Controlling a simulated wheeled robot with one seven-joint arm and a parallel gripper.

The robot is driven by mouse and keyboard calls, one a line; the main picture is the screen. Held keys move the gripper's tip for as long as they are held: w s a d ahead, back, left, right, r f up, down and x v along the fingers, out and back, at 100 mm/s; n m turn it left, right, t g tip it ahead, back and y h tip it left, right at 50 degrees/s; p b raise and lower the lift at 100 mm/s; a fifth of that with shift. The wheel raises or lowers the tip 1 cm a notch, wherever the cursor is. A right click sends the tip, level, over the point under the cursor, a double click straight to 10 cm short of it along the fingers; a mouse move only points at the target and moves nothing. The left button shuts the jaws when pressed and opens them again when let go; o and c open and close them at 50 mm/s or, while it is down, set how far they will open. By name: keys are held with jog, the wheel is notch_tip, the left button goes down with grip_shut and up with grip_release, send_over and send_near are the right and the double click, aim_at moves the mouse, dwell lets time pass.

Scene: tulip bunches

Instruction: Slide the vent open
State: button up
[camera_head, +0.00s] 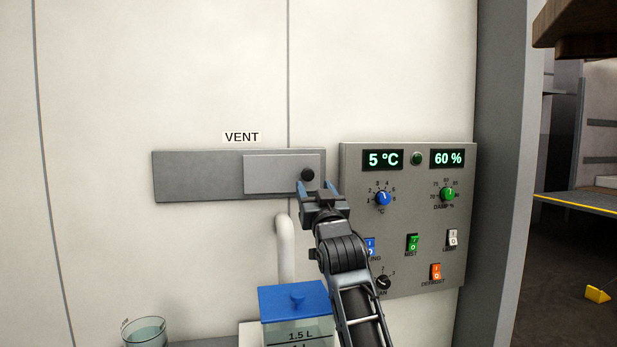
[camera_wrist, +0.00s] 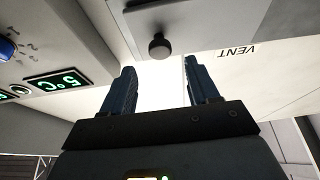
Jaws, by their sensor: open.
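The vent (camera_head: 195,176) is a grey plate on the white wall under a VENT label (camera_head: 241,137). A lighter sliding panel (camera_head: 270,174) covers its right part, with a round black knob (camera_head: 307,174) near the panel's right end. The knob also shows in the wrist view (camera_wrist: 159,47), beyond the fingertips and between their lines. My gripper (camera_head: 318,187) is open and empty, just below the knob in the head view. In the wrist view my gripper (camera_wrist: 160,65) has its two fingers apart with a gap to the knob. I cannot tell the exact distance.
A grey control panel (camera_head: 350,226) with displays, dials and switches stands close to the right of the vent. A white pipe (camera_head: 285,250) and a blue-lidded tank (camera_head: 296,302) are below. A glass beaker (camera_head: 146,332) is at the lower left. The wall left of the vent is clear.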

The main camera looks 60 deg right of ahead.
aim_at(308, 175)
jog(key=shift+p+x, duration=0.6)
jog(key=shift+x, duration=2.15)
jog(key=shift+c, duration=0.2)
grip_shut()
